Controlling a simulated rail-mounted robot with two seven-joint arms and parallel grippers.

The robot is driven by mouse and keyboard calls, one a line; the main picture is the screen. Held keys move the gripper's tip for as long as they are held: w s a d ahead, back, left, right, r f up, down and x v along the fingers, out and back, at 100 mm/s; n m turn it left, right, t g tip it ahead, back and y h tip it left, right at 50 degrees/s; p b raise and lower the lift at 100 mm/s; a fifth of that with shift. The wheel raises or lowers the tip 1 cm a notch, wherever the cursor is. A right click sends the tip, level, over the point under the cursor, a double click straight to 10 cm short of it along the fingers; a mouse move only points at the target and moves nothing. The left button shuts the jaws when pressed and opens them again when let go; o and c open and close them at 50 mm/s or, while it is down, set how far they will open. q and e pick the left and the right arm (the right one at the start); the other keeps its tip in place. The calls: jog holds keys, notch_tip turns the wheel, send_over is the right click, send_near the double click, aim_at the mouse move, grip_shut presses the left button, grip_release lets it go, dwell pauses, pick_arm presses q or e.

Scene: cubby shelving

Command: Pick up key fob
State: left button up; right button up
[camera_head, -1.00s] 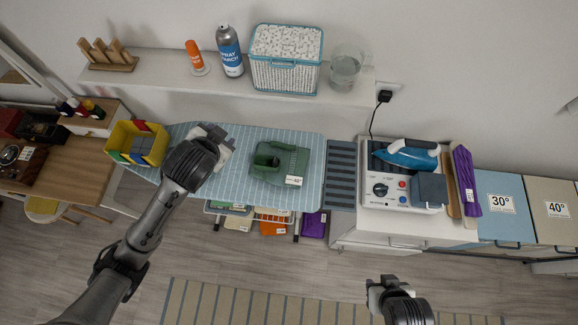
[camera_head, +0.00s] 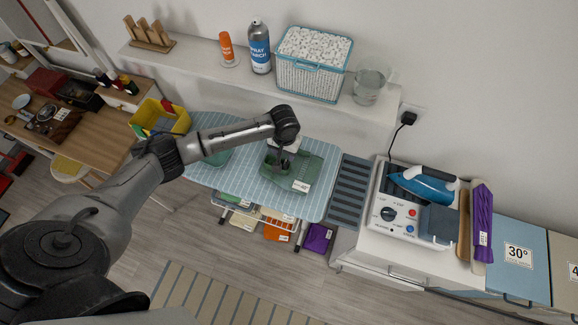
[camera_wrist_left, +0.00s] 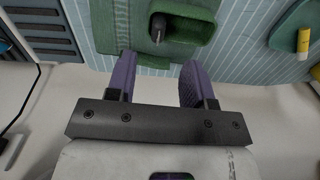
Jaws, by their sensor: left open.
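A dark, rounded object that looks like the key fob (camera_wrist_left: 158,27) sits in the open pocket of a green folded garment (camera_wrist_left: 118,22), seen in the left wrist view. Only its upper end shows. In the head view the garment (camera_head: 300,178) lies on the blue striped ironing board (camera_head: 316,206). My left gripper (camera_head: 282,158) is over the garment's pocket, which it partly covers. In the left wrist view its two purple fingers (camera_wrist_left: 156,72) are apart with nothing between them, just short of the pocket. My right gripper is not in view.
A green piece with a yellow item (camera_wrist_left: 303,42) lies to one side in the left wrist view. A yellow bin (camera_head: 160,117) stands at the board's left end. A blue iron (camera_head: 424,184) stands on the right cabinet. A shelf (camera_head: 250,82) with a white-filled basket (camera_head: 308,78) runs behind.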

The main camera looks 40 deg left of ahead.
aim_at(286, 162)
pick_arm(q)
jog(key=shift+d+f+p, duration=0.1)
jog(key=shift+f+p, duration=0.3)
jog(key=shift+f, duration=3.3)
grip_shut()
